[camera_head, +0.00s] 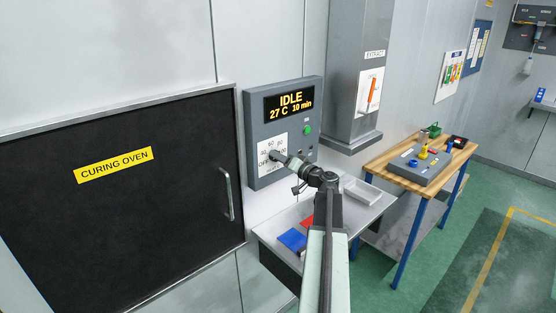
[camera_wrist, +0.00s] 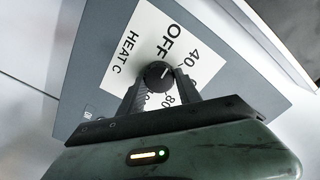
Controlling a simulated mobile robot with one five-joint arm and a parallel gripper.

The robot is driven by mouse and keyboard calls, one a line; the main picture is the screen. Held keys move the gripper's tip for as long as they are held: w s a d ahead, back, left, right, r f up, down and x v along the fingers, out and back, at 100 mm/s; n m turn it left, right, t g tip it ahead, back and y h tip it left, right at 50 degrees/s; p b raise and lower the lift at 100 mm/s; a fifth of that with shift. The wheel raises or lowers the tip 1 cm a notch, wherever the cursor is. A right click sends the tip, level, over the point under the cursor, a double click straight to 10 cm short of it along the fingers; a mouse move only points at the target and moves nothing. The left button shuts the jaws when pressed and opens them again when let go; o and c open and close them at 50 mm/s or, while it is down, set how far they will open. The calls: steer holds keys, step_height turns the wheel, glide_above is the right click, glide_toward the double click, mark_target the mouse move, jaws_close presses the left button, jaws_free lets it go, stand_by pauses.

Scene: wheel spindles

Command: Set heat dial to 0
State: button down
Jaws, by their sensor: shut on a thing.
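The heat dial (camera_wrist: 158,73) is a small round black knob on a white plate (camera_wrist: 125,42) marked OFF, 40, 80 and HEAT C. A short light line on the knob points toward the OFF and 40 side; I cannot tell exactly which mark it meets. My gripper (camera_wrist: 160,88) is shut on the dial, one finger on each side. In the head view my gripper (camera_head: 281,157) reaches the white plate and hides much of the dial and some marks.
A green button (camera_head: 307,130) is on the panel, right of the plate. The curing oven door (camera_head: 110,210) is closed at left. A shelf below holds a blue item (camera_head: 292,239) and a grey tray (camera_head: 362,191). A wooden bench (camera_head: 452,160) stands at right.

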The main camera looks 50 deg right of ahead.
steer(key=shift+r+n, duration=0.1)
steer(key=shift+n, duration=1.4)
steer(key=c, duration=0.8)
jaws_free()
steer(key=shift+w, duration=0.1)
steer(key=shift+c, duration=0.2)
steer(key=s, duration=0.8)
steer(key=shift+a, duration=0.3)
